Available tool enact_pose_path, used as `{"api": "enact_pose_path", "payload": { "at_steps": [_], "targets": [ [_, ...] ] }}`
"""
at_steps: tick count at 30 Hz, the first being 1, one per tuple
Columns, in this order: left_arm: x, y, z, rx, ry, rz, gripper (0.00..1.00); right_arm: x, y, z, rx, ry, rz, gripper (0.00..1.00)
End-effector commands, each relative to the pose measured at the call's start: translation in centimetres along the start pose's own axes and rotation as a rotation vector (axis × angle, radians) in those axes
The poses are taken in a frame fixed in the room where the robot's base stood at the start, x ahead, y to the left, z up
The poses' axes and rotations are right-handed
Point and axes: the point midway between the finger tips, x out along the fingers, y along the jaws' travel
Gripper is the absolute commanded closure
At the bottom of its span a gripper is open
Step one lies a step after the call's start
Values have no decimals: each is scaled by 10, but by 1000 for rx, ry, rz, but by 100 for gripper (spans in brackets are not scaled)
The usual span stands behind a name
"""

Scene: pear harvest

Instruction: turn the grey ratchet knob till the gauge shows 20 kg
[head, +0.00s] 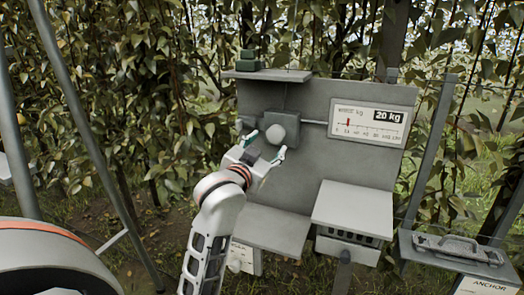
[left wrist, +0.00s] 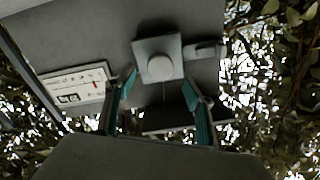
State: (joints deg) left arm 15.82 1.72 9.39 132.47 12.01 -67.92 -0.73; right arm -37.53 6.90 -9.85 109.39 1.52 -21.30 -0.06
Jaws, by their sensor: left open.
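The grey ratchet knob (head: 276,134) is a round cap on a square grey housing on the upright grey panel. In the left wrist view the knob (left wrist: 160,68) sits ahead of and between the fingertips. My left gripper (head: 267,144) is open and empty, its teal-lined fingers (left wrist: 158,90) spread just in front of the housing. I cannot tell whether they touch it. The gauge (head: 366,130) is a white plate right of the knob with a red pointer near the low end of its scale and a black "20 kg" label. My right gripper is not in view.
A grey shelf (head: 262,232) and a raised grey box (head: 354,204) stand below the panel. A small green block (head: 248,61) sits on the top ledge. Metal posts and leafy vines surround the panel.

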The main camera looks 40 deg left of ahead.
Motion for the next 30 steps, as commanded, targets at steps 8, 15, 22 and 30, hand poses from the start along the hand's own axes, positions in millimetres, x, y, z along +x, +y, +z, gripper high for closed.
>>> {"api": "enact_pose_path", "payload": {
  "at_steps": [8,15,22,30],
  "targets": [
    [-32,0,0,0,-1,0,46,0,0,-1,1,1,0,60],
    [-35,0,0,0,-1,0,46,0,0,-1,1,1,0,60],
    [-35,0,0,0,-1,0,46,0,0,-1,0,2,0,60],
    [-32,15,18,5,-21,27,46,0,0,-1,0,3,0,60]
  ]
}}
